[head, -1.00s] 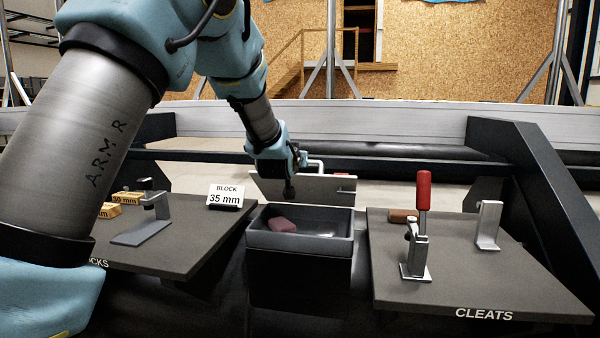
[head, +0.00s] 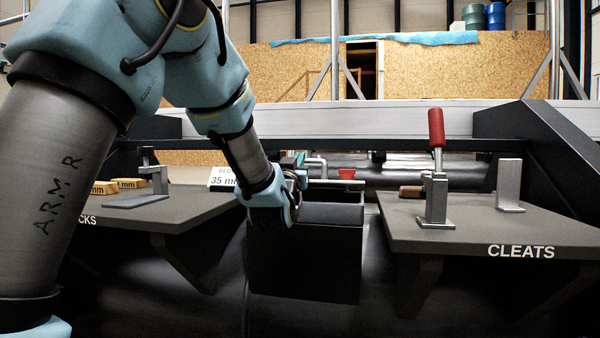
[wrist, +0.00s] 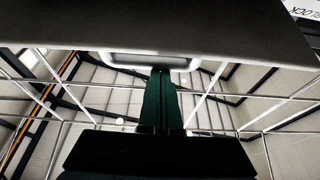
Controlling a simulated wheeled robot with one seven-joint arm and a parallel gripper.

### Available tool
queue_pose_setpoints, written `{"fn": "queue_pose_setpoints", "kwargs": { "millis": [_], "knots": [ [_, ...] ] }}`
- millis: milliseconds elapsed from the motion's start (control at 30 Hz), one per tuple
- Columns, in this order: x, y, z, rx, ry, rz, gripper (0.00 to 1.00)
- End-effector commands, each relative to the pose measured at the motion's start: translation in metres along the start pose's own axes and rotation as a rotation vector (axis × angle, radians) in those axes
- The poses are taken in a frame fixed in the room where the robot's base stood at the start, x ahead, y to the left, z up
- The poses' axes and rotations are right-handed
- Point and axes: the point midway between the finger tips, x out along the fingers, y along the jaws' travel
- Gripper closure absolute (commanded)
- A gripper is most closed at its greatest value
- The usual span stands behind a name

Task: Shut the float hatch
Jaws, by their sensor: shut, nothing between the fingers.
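The float hatch is a dark open-topped box (head: 305,255) in the middle of the head view. Its lid (head: 335,183) shows as a thin, nearly edge-on grey strip at the back, with a pale handle (head: 316,164) above it. The lid's exact angle cannot be told. My gripper (head: 299,159) is shut and empty, pointing upward at the box's left side, close to the handle. In the wrist view the shut fingers (wrist: 161,78) reach up to the handle (wrist: 150,61), beside a dark panel (wrist: 160,30); contact is unclear. The box's inside is mostly hidden.
The right-hand CLEATS table (head: 480,225) carries a red-handled clamp (head: 436,185) and a metal bracket (head: 509,185). A narrow gap separates box and right table.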

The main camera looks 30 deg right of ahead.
Motion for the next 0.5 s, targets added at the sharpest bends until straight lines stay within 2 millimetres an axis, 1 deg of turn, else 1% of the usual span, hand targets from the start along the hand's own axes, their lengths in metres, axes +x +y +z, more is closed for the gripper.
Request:
{"fn": "queue_pose_setpoints", "kwargs": {
  "millis": [33,167,500],
  "knots": [
    [-0.007,0.0,0.013,0.0,0.022,0.0,1.0],
    [-0.015,0.0,0.021,0.001,0.077,-0.001,1.0],
    [-0.027,0.001,0.033,0.001,0.072,0.0,1.0]
  ]
}}
